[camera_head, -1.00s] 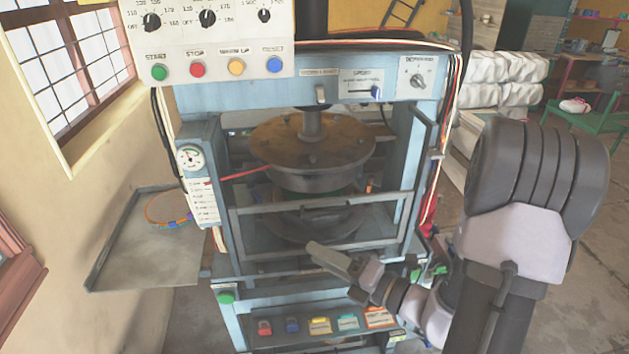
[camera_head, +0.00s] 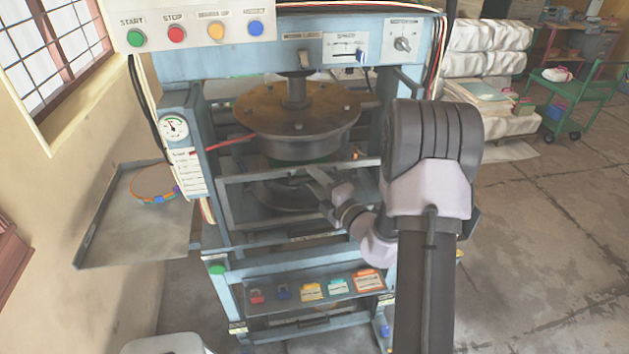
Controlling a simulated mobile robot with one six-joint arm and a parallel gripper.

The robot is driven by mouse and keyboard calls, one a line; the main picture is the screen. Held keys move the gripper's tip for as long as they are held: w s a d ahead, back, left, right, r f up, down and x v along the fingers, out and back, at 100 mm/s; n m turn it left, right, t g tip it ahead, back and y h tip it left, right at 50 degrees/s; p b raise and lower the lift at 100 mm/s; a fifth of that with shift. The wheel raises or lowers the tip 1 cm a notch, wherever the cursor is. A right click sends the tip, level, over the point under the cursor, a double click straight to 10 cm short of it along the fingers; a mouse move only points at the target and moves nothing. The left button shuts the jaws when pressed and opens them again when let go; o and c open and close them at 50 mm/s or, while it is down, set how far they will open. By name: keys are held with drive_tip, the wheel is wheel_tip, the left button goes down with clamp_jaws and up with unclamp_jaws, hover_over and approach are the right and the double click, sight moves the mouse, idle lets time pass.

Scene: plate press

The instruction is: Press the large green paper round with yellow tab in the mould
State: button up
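The press (camera_head: 165,62) stands ahead with a round upper die (camera_head: 300,118) hanging from its ram. Below it, a dark lower mould (camera_head: 285,192) shows behind a grey guard frame (camera_head: 226,205). A gap separates the die from the mould. A thin greenish edge shows under the die, but I cannot tell whether it is the green paper round; no yellow tab is clear. My gripper (camera_head: 318,183) is in front of the guard, close to its top bar, and covers part of the mould. I cannot tell whether it touches the bar or whether its fingers are apart.
A side tray (camera_head: 125,240) at left holds tan rounds with coloured edges (camera_head: 155,182). Green START (camera_head: 137,38) and red STOP (camera_head: 176,33) buttons sit on the top panel. A low shelf (camera_head: 270,315) carries several coloured tagged items.

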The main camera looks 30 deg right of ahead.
drive_tip(key=shift+w, duration=0.2)
clamp_jaws()
idle(1.3)
